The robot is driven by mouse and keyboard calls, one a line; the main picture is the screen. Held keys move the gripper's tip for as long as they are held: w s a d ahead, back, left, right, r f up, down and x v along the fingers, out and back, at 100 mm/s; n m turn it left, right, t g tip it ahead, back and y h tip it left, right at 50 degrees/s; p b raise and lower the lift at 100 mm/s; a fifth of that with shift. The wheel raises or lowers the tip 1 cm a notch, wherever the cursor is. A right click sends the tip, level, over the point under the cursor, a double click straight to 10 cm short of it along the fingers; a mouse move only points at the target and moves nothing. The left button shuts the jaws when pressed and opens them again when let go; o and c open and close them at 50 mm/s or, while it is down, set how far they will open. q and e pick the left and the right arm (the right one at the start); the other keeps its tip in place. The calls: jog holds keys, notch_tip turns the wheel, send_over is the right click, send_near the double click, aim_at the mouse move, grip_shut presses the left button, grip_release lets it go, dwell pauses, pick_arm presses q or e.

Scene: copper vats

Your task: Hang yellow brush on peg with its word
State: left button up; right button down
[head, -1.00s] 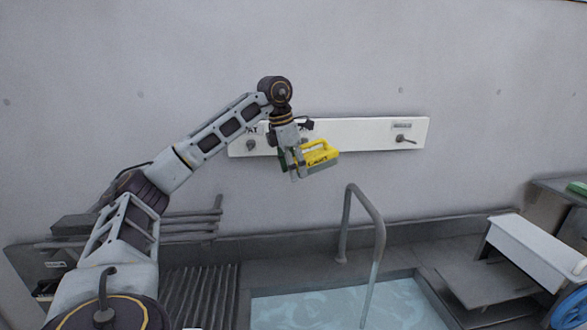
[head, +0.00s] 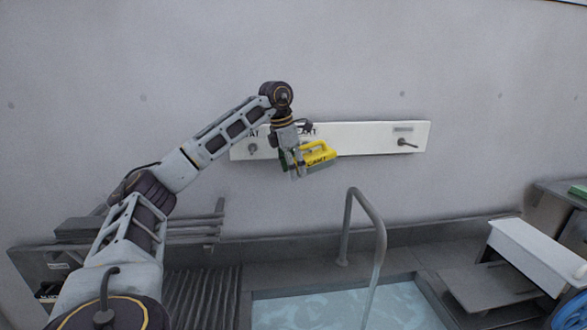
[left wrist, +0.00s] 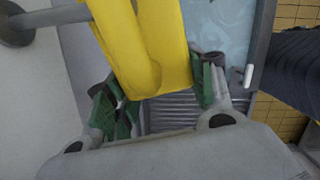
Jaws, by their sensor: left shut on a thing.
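The yellow brush (head: 318,156) has a loop handle and a dark word on its side that is too small to read surely. My left gripper (head: 297,163) is shut on it and holds it in front of the lower edge of the white peg board (head: 365,138). In the left wrist view the yellow brush (left wrist: 150,50) sits between the green-padded fingers of the left gripper (left wrist: 165,105). A left peg (head: 252,148) and a right peg (head: 407,143) stick out of the board. The middle of the board is partly hidden by my gripper. A peg (left wrist: 50,18) passes close to the brush in the wrist view.
Below stands a sink basin with water (head: 330,310) and a curved metal pipe (head: 378,230). A ribbed drainboard (head: 200,295) lies left of it. A white box-like thing (head: 535,250) stands at the right. The wall above the board is bare.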

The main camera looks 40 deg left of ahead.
pick_arm(q)
jog(key=shift+w+a+p, duration=0.35)
jog(key=shift+w+a, duration=0.3)
jog(key=shift+a, duration=0.2)
jog(key=shift+w+a+f, duration=0.4)
jog(key=shift+a+f, duration=0.1)
jog(key=shift+f, duration=0.05)
jog(key=shift+f, duration=0.15)
jog(key=o, duration=0.8)
jog(key=shift+c, duration=0.2)
jog(key=o, duration=0.4)
jog(key=shift+a, duration=0.1)
jog(key=shift+o, duration=0.2)
jog(key=shift+r, duration=0.2)
